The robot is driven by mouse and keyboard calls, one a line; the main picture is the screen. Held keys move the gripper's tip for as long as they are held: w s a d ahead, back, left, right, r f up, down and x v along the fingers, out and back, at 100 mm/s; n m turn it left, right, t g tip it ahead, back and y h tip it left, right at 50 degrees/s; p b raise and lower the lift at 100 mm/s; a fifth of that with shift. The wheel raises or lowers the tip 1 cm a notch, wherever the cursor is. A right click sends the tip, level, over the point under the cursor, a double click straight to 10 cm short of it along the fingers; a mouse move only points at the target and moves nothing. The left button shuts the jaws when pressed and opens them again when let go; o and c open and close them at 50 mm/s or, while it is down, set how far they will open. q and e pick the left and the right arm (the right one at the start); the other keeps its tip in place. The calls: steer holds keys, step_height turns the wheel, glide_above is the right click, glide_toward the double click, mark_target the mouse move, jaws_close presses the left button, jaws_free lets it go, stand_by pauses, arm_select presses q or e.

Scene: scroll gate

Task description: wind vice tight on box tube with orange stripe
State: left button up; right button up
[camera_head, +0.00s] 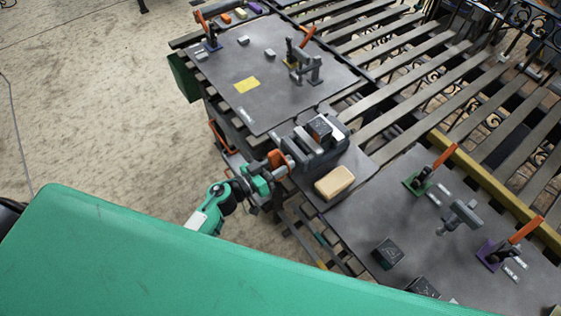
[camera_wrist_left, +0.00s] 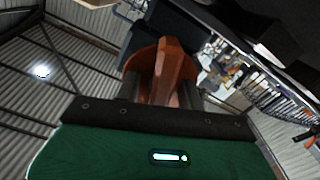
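The grey vice (camera_head: 322,152) stands at the edge of the bench, between two grey plates. A dark box tube (camera_head: 320,127) with an orange-brown mark sits upright between its jaws; whether both jaws touch it cannot be told. The vice's orange handle (camera_head: 278,161) is on its near left side. My left gripper (camera_head: 280,170) is at this handle. In the left wrist view the orange handle (camera_wrist_left: 172,75) lies between the two dark fingers, which seem closed against its sides. My right gripper is not in view.
A tan block (camera_head: 334,183) lies right beside the vice. Dark box pieces (camera_head: 387,253) lie on the right plate. Toggle clamps with orange levers (camera_head: 444,157) stand on both plates. A yellow note (camera_head: 246,85) lies on the left plate, which has bare room around it.

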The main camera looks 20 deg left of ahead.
arm_select(q)
jaws_close()
